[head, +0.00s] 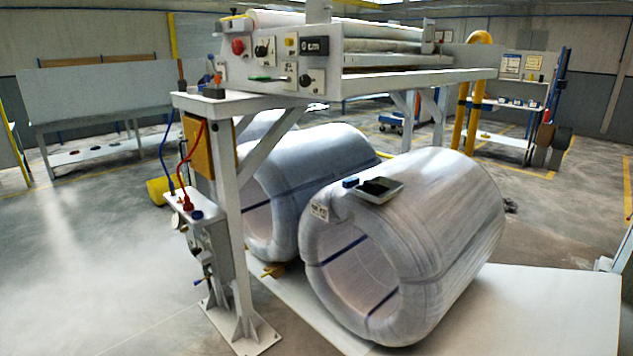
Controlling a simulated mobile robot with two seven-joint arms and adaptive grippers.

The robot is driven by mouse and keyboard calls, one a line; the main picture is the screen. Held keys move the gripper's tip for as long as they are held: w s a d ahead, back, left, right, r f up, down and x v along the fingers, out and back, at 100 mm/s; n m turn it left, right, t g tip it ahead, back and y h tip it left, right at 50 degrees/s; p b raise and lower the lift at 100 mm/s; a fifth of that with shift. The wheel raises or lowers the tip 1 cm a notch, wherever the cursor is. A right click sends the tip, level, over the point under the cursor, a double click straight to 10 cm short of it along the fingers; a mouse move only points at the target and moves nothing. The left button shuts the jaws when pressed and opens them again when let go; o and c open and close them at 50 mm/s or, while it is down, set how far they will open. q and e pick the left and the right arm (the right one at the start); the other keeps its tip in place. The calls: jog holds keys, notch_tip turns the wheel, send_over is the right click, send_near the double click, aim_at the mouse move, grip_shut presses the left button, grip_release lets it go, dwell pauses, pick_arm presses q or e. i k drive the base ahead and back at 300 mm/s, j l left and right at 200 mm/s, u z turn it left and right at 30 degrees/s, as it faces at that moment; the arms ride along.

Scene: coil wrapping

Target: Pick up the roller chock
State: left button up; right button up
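A small yellow-orange piece (273,270) lies low by the base of the rear wrapped coil (268,180), just behind the front coil. It looks like the roller chock, but it is too small and partly hidden to be sure. A larger yellow object (158,190) rests on the floor left of the frame's post, and I cannot tell what it is. Neither of my grippers shows in the head view.
The wrapped front coil (450,225) lies on a pale floor plate (560,310), with a small tray (380,190) on top. A white machine frame (237,230) with a control box (195,228) stands at its left. Open floor (90,250) lies left.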

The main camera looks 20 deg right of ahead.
aim_at(373, 188)
jog(key=i+l+z, duration=0.4)
jog(key=i, duration=0.2)
jog(key=i+z, duration=0.4)
jog(key=i, duration=0.2)
